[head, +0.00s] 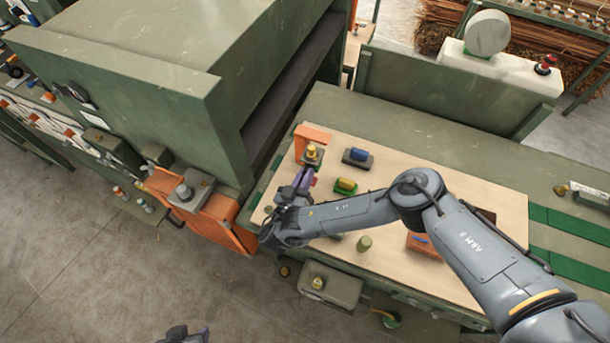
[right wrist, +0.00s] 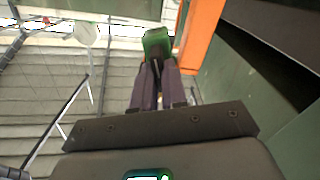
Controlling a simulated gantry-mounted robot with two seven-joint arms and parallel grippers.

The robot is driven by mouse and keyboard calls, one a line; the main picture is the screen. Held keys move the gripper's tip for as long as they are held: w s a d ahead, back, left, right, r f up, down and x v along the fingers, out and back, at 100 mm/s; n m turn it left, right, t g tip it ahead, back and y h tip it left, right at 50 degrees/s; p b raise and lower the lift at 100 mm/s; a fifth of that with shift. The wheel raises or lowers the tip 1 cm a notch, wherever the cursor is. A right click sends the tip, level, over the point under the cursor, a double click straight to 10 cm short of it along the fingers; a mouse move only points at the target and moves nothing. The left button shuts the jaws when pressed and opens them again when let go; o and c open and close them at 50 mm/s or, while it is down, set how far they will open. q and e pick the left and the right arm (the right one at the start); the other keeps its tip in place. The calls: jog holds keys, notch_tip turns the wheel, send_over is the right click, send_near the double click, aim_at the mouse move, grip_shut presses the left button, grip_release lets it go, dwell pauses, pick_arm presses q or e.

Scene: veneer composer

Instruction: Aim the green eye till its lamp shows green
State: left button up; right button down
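My right gripper (head: 302,181) is at the left end of the pale board on the green bench, its purple fingers pointing away. In the right wrist view its fingers (right wrist: 158,85) are close together, with a green block (right wrist: 158,42) at their tips. I cannot tell whether they grip it. I cannot identify the green eye or its lamp with certainty. A small green block with a yellow top (head: 345,187) lies right of the gripper. A small red part (head: 314,182) shows beside the fingers. My left gripper (head: 186,333) is only partly in view at the bottom edge.
A dark blue block (head: 357,157) and a green cylinder (head: 364,243) are nearby. The large green press (head: 140,75) borders the left.

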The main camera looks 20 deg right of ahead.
jog(key=m+b, duration=0.3)
jog(key=m, duration=0.1)
jog(key=shift+d, duration=0.1)
dwell(0.3)
jog(key=c, duration=1.2)
grip_release()
jog(key=shift+o, duration=0.2)
jog(key=shift+s, duration=0.1)
